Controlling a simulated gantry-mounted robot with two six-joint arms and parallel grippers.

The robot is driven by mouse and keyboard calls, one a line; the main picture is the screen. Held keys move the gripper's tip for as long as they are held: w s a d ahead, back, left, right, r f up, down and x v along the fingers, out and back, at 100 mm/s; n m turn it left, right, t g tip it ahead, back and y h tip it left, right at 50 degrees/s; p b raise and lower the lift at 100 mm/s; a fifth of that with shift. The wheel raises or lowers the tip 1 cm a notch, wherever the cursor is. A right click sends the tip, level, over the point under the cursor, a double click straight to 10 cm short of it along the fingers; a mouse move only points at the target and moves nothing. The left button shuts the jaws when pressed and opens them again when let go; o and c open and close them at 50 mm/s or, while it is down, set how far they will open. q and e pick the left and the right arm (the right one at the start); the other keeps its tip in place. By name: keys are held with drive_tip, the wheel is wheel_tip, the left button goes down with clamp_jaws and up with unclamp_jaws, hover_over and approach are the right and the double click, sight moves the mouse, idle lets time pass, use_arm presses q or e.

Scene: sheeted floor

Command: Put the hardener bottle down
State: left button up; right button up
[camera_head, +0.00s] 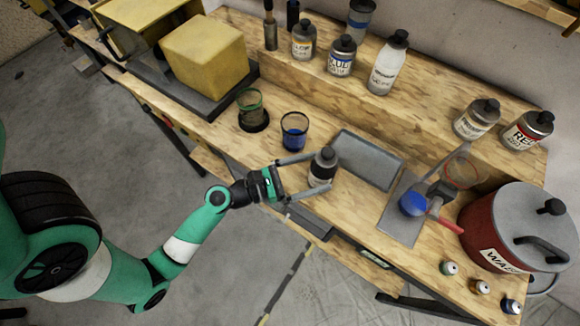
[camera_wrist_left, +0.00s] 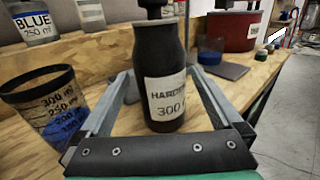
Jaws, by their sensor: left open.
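The hardener bottle (camera_head: 322,165) is dark with a white label and stands upright on the wooden bench, left of the grey tray. In the left wrist view the hardener bottle (camera_wrist_left: 163,75) shows its label reading "HARDE..." and "300". My left gripper (camera_head: 325,172) is open, with one finger on each side of the bottle. The wrist view shows my left gripper (camera_wrist_left: 165,80) with its fingers spread around the bottle and gaps beside it. My right gripper is not in view.
A cup with blue liquid (camera_head: 294,131) stands close behind the gripper, with a green-rimmed cup (camera_head: 251,110) farther left. A grey tray (camera_head: 368,160) lies right of the bottle. A red pot (camera_head: 510,228) stands at the right end. Several bottles stand on the raised shelf.

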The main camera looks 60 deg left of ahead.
sight(311, 173)
use_arm(q)
drive_tip(key=s, duration=0.4)
drive_tip(key=s+a, duration=0.1)
drive_tip(key=s, duration=0.1)
drive_tip(key=shift+s, duration=0.15)
idle(0.3)
